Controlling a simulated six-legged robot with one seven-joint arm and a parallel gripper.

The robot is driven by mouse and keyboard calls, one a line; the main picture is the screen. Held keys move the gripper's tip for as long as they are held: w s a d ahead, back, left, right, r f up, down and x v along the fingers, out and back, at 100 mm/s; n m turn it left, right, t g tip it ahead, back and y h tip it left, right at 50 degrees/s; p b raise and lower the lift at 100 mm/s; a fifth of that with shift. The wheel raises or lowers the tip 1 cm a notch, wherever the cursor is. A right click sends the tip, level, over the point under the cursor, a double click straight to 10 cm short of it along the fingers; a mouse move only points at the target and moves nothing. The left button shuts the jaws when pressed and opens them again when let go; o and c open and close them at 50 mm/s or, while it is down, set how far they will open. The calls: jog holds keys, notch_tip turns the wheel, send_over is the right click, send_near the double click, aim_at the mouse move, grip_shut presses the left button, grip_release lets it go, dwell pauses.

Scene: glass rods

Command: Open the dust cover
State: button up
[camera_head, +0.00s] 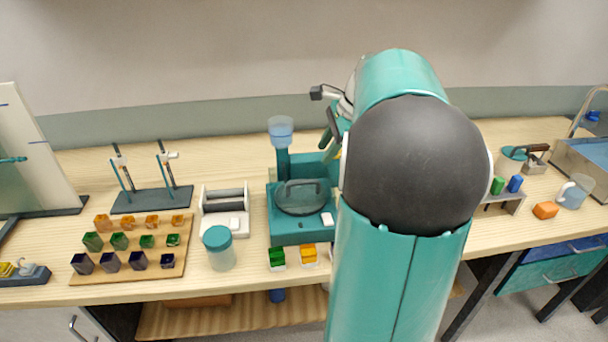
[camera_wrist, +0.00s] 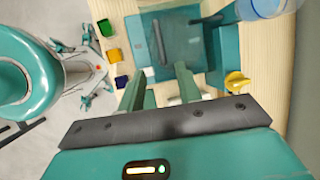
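The dust cover (camera_head: 302,199) is a dark, see-through round lid with a bar handle, lying flat on the teal machine (camera_head: 300,238) on the bench. In the wrist view, the cover (camera_wrist: 178,50) shows as a teal see-through surface with a dark bar handle (camera_wrist: 160,42). My gripper (camera_wrist: 160,72) is open and empty. Its two green fingers point toward the cover, with the handle beyond and between their tips in the picture.
A blue cup (camera_head: 281,128) tops a teal post at the machine's back left. A teal-lidded jar (camera_head: 220,248) and a white rack (camera_head: 224,208) stand left of it. Green (camera_head: 277,258) and yellow (camera_head: 309,255) blocks sit in front.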

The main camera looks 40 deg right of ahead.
aim_at(306, 181)
jog(key=x, duration=1)
jog(key=shift+w+a+f, duration=0.1)
jog(key=shift+f, duration=0.1)
grip_shut()
